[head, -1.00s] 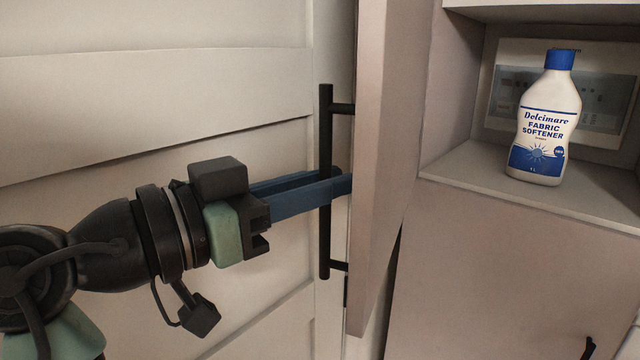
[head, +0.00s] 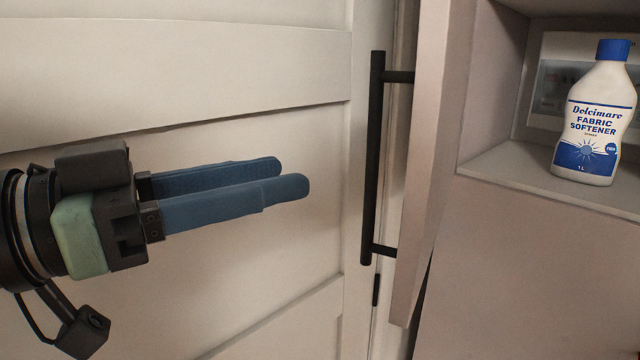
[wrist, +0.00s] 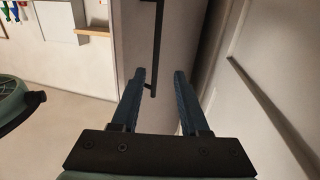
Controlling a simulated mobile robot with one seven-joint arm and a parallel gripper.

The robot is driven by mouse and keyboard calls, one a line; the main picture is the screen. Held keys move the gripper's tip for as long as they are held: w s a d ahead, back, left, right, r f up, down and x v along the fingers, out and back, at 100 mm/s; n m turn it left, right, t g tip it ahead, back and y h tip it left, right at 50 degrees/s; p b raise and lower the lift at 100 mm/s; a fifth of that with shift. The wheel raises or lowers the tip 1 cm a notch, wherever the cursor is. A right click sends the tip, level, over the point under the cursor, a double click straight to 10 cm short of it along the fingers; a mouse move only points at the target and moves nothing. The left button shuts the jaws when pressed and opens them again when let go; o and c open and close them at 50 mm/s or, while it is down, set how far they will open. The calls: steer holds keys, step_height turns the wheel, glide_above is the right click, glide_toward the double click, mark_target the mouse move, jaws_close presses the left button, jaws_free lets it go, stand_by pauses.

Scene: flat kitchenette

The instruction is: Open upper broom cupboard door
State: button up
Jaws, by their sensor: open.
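The upper broom cupboard door (head: 432,150) stands swung open, seen nearly edge-on in the head view. Its long black bar handle (head: 373,160) runs upright on the face toward my gripper. In the wrist view the handle (wrist: 156,45) shows ahead of the fingers on the pale door panel (wrist: 181,40). My gripper (head: 290,176) has blue fingers, is open and empty, and is left of the handle with a clear gap. The fingers also show in the wrist view (wrist: 160,75), apart from each other. The handle is not between them in the head view.
A white fabric softener bottle (head: 597,115) with a blue cap stands in an open shelf niche (head: 500,170) at right. A pale panelled door (head: 240,90) lies behind my gripper. A green rounded object (wrist: 12,100) is at the wrist view's left.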

steer(key=v, duration=0.2)
steer(key=shift+s+a, duration=0.2)
steer(key=shift+a, duration=0.15)
